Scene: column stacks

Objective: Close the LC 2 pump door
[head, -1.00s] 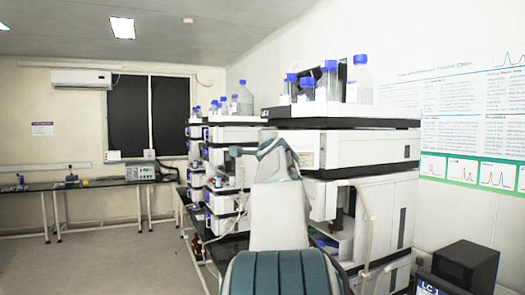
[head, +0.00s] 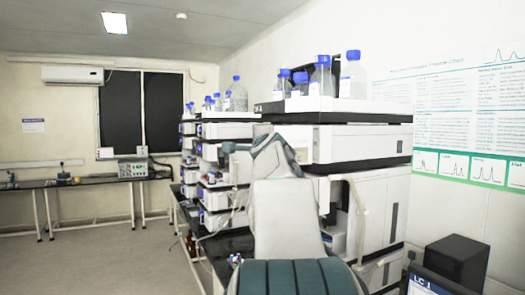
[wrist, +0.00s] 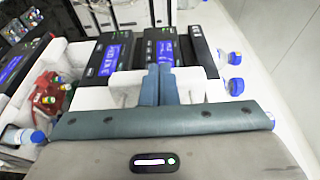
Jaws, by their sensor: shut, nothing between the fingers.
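My gripper (wrist: 160,72) shows in the wrist view with its two teal fingers together and nothing between them. It is over or in front of white and black stacked modules with lit blue displays (wrist: 107,58) (wrist: 160,52). I cannot tell whether the fingers touch them. In the head view my arm reaches up in front of the instrument stacks, and its far end is hard to make out. The second stack (head: 222,131) stands behind the nearest stack (head: 362,143), partly hidden by my arm. I cannot single out the LC 2 pump door or its angle.
Blue-capped bottles (head: 353,78) stand on the nearest stack's top tray; others (wrist: 235,87) lie right of the displays in the wrist view. Floor (head: 110,262) is clear at left.

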